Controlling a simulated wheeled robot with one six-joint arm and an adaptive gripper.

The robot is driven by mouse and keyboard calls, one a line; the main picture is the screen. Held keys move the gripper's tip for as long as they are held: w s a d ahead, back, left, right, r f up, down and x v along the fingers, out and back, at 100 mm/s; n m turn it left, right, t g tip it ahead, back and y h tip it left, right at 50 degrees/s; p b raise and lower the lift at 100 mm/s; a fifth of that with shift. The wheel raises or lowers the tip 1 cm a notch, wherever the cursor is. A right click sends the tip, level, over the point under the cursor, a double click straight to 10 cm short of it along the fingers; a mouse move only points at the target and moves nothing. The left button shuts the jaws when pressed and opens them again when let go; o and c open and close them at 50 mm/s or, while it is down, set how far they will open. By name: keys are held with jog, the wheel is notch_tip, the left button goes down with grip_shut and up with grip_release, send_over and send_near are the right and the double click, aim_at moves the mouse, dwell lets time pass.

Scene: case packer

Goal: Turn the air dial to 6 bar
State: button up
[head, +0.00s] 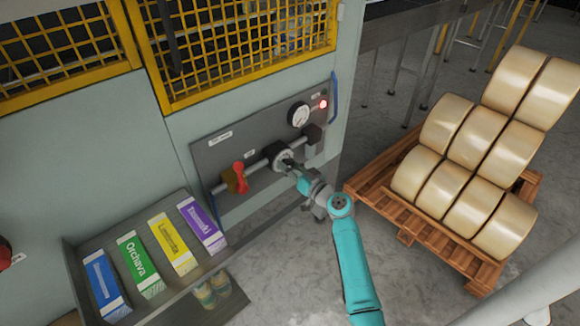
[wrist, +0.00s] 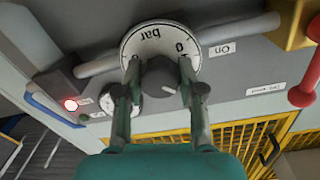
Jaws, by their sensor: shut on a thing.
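The air dial (head: 283,160) is a round white-faced dial with a grey knob, set on the grey panel of the machine. In the wrist view the dial face (wrist: 143,40) appears upside down, with "bar", a 0 and a 1 readable. My gripper (wrist: 160,88) has one finger on each side of the dial's dark grey knob (wrist: 160,73) and is shut on it. In the head view my gripper (head: 293,172) covers the lower right of the dial. The lower part of the face and its other numbers are hidden, so I cannot read the setting.
A round gauge (head: 299,115) and a lit red lamp (head: 323,104) sit above right of the dial. A red valve handle (head: 239,176) is to its left. A tray (head: 75,262) of coloured cartons is lower left. A wooden pallet (head: 385,200) with rolls stands right.

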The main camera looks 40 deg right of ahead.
jog(key=m, duration=0.5)
jog(key=shift+m, duration=0.3)
jog(key=m, duration=1)
jog(key=shift+d+y, duration=0.1)
jog(key=shift+y, duration=0.2)
jog(key=m, duration=0.5)
jog(key=o, duration=1.1)
jog(key=shift+o, duration=0.2)
